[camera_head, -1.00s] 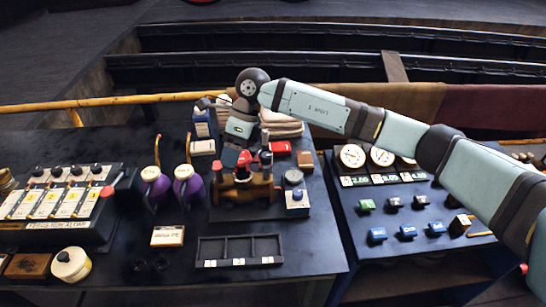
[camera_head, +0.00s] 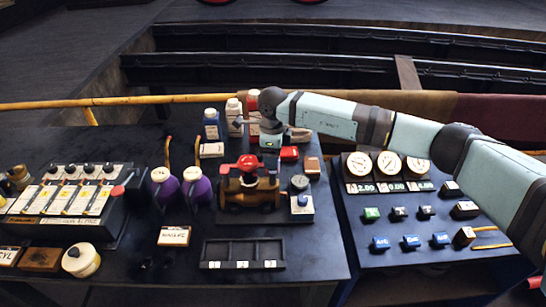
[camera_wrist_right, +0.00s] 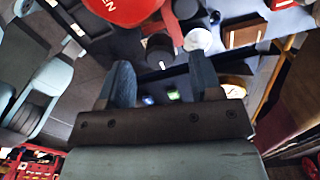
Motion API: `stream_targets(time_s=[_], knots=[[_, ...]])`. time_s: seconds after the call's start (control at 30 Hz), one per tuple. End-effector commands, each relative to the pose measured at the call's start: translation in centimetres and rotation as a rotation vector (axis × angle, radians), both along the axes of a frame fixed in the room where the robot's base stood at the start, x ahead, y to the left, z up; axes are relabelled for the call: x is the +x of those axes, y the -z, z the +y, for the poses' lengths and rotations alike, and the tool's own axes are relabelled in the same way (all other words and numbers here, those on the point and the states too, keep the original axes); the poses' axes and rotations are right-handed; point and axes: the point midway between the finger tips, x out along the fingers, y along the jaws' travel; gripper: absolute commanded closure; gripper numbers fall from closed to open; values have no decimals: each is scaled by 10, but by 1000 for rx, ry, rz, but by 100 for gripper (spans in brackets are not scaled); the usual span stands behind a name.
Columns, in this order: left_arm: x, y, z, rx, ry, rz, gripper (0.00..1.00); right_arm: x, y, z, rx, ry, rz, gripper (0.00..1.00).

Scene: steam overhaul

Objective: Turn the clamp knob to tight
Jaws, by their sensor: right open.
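A brown valve body (camera_head: 250,194) with a red handle (camera_head: 247,163) stands in the middle of the left bench. The right wrist view shows the red handle (camera_wrist_right: 122,8) at the top edge. Below it is a dark round knob (camera_wrist_right: 161,50) with a small white mark, probably the clamp knob; I cannot read its setting. In the head view the knob is not clearly distinguishable near the gripper. My right gripper (camera_head: 271,166) points down at the right of the red handle. Its fingers (camera_wrist_right: 162,82) are apart and empty, with the knob beyond their tips. My left gripper is out of view.
A round gauge (camera_head: 299,183) and a white-and-blue block (camera_head: 302,203) stand right of the valve. Purple jugs (camera_head: 197,188) stand left. A black divided tray (camera_head: 242,252) lies in front.

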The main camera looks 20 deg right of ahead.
Motion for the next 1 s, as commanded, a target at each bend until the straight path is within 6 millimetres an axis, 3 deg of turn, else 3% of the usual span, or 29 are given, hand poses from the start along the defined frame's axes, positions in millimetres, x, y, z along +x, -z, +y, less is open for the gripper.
stream_targets(time_s=[0.2, 0.53, 0.77, 1.0], knots=[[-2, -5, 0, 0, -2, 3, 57, 0, 22, 0, 0, 2, 1, 41], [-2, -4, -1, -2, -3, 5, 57, 0, 26, 0, 1, 1, 0, 41], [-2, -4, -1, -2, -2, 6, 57, 0, 26, 0, 1, 1, 0, 90], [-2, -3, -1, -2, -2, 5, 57, 0, 26, 0, 1, 14, 0, 90]])
